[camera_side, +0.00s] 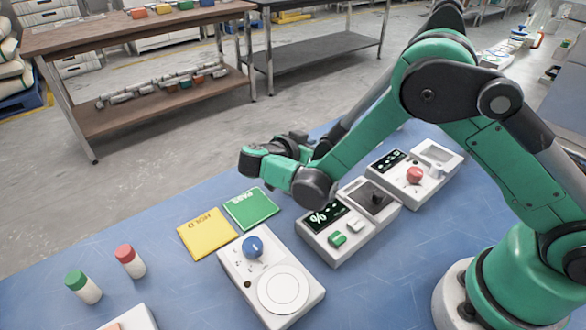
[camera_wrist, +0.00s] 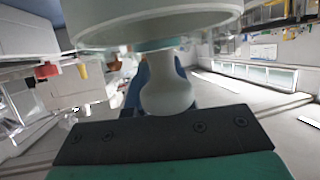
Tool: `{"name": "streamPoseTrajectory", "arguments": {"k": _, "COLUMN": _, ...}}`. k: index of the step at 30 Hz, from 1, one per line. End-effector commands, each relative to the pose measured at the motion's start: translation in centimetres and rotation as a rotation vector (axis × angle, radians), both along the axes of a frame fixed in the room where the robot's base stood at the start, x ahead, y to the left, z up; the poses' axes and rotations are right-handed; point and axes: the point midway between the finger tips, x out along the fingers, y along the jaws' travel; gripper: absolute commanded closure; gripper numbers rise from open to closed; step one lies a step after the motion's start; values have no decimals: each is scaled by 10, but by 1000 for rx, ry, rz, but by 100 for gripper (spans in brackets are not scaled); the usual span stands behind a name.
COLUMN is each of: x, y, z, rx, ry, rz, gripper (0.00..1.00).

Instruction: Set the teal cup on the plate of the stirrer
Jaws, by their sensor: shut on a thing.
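The stirrer appears to be the white box with a blue knob (camera_side: 253,247) and a round white plate (camera_side: 283,289) at the lower middle of the side view. The plate is bare. My gripper (camera_side: 292,142) is beyond the devices, over the far edge of the blue table, turned away from the camera and partly hidden by my wrist. In the wrist view a wide pale thing with a teal-tinted band (camera_wrist: 155,20) and a rounded pale knob (camera_wrist: 168,92) fills the space before the gripper's dark palm. My gripper is shut on it. I cannot tell whether it is the teal cup; no cup shows in the side view.
A yellow HOLD card (camera_side: 206,232) and a green PASS card (camera_side: 250,208) lie beyond the stirrer. Boxes with a green button (camera_side: 337,239) and a red knob (camera_side: 414,175) stand to its right. Green-capped (camera_side: 82,286) and red-capped (camera_side: 130,261) bottles stand left.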

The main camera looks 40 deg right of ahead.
Motion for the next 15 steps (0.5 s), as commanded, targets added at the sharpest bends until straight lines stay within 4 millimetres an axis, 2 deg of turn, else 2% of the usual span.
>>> {"name": "streamPoseTrajectory", "arguments": {"k": 9, "x": 0, "y": 0, "z": -2, "rx": 0, "ry": 0, "rz": 0, "gripper": 100}}
{"name": "streamPoseTrajectory", "arguments": {"k": 10, "x": 0, "y": 0, "z": -3, "rx": 0, "ry": 0, "rz": 0, "gripper": 77}}
{"name": "streamPoseTrajectory", "arguments": {"k": 12, "x": 0, "y": 0, "z": -2, "rx": 0, "ry": 0, "rz": 0, "gripper": 57}}
{"name": "streamPoseTrajectory", "arguments": {"k": 13, "x": 0, "y": 0, "z": -2, "rx": 0, "ry": 0, "rz": 0, "gripper": 51}}
{"name": "streamPoseTrajectory", "arguments": {"k": 15, "x": 0, "y": 0, "z": -2, "rx": 0, "ry": 0, "rz": 0, "gripper": 51}}
